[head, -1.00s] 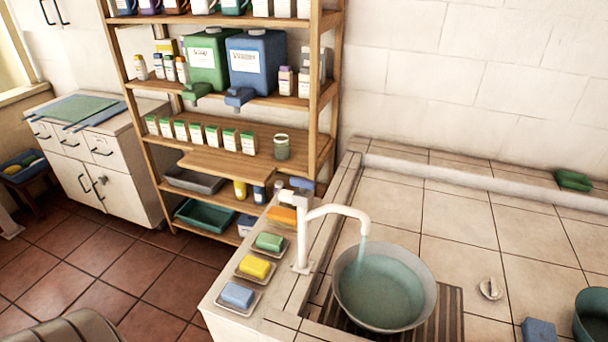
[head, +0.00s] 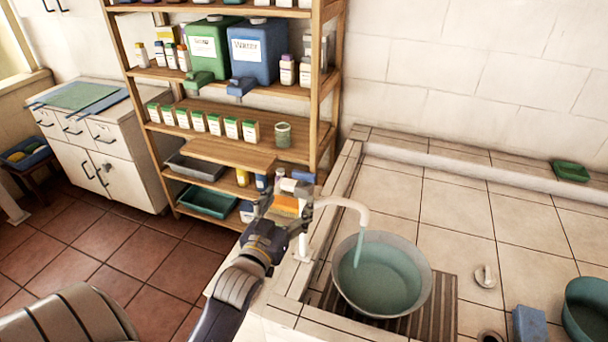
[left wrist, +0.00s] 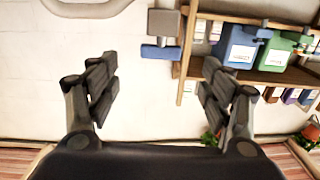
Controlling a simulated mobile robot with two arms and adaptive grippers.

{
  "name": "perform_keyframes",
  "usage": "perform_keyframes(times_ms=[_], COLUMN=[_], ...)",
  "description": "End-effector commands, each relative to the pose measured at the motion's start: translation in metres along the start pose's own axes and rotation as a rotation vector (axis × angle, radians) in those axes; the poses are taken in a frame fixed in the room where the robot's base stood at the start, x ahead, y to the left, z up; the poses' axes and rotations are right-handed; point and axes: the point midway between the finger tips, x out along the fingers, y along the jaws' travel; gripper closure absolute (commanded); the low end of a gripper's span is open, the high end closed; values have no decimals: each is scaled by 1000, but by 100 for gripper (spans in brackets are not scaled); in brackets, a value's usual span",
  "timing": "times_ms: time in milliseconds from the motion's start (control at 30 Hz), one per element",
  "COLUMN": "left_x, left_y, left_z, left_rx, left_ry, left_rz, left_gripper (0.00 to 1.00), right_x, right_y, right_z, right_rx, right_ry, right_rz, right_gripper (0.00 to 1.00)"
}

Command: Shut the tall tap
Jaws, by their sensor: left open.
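The tall white tap has a curved spout (head: 347,204) over a round basin (head: 427,290), and water (head: 359,250) runs from it. The tap's blue lever (head: 303,177) sits at its top left; it also shows in the left wrist view (left wrist: 160,53) beside the grey tap head (left wrist: 164,24). My left gripper (head: 289,203) is open just in front of the tap head, hiding part of the tap's post. In the left wrist view its fingers (left wrist: 161,82) are spread and empty, with the lever beyond the gap between them. My right gripper is out of view.
A wooden shelf (head: 235,143) with green (head: 207,48) and blue (head: 254,55) tanks stands behind the tap. A slatted grate (head: 440,320) lies under the basin. A blue block (head: 528,324) and a teal bowl (head: 580,320) are at right. Tiles between are mostly clear.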

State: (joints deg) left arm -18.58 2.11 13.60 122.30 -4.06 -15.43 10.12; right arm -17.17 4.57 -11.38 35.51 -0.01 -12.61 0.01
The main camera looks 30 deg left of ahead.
Motion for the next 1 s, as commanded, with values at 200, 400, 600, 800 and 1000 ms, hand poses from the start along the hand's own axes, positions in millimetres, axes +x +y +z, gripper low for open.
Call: perform_keyframes(times_ms=[200,400,600,800,1000], left_x=[21,58,88,105,109], left_y=[-1,-1,-1,-1,-1], left_z=[-6,-8,-6,-5,-4], left_rx=[-2,-1,-1,-1,-1], left_ry=[15,13,12,12,11], left_rz=[-2,-2,-2,-2,-1], left_gripper=[27,27,27,27,27], right_x=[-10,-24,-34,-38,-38], right_y=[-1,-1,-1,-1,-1], right_z=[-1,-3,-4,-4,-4], right_rx=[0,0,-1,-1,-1], right_ry=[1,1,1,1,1], right_rz=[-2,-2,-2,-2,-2], right_gripper=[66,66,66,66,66])
